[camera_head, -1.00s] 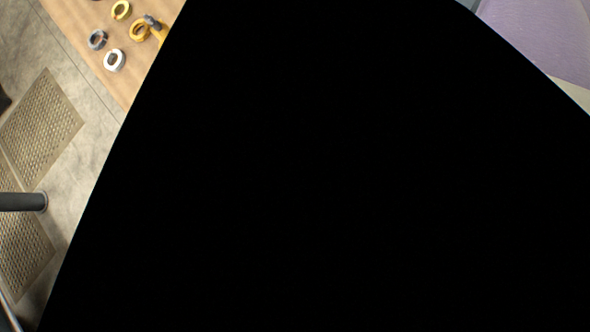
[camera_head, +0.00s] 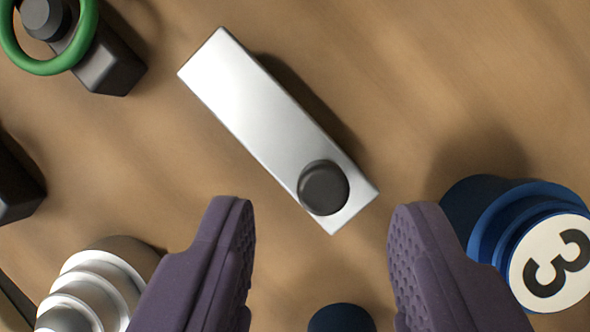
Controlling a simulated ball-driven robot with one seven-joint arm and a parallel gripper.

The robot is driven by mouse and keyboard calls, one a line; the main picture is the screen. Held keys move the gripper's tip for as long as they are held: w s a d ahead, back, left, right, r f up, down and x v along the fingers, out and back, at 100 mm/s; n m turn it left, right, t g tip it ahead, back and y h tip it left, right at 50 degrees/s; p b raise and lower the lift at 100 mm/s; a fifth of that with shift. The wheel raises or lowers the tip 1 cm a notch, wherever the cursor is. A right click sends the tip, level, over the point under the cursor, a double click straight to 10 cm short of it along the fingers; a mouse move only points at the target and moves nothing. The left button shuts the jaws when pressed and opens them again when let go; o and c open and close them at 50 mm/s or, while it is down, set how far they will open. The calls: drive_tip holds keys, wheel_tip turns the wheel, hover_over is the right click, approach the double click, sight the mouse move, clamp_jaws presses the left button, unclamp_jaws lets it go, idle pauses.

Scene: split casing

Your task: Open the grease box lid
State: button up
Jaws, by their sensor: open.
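A long silver box (camera_head: 262,115) with a flat top lies diagonally on the wooden table in the middle of the view. A round dark knob (camera_head: 323,187) sits on its lower right end. This may be the grease box with its lid on; no open gap shows. My gripper (camera_head: 321,225) has two purple fingers, spread wide and empty. The fingertips are on either side of the knob end in the picture, apart from it. How high they are above the box I cannot tell.
A dark block with a green ring (camera_head: 75,45) is at the upper left. A silver stepped part (camera_head: 95,285) is at the lower left, a blue stepped part marked 3 (camera_head: 520,235) at the lower right. A blue round top (camera_head: 341,318) shows between the fingers. The upper right table is clear.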

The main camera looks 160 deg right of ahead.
sight(274, 133)
drive_tip(key=shift+b+x, duration=0.4)
drive_tip(key=shift+x, duration=1.05)
drive_tip(key=shift+r, duration=0.1)
drive_tip(key=shift+c, duration=0.2)
clamp_jaws()
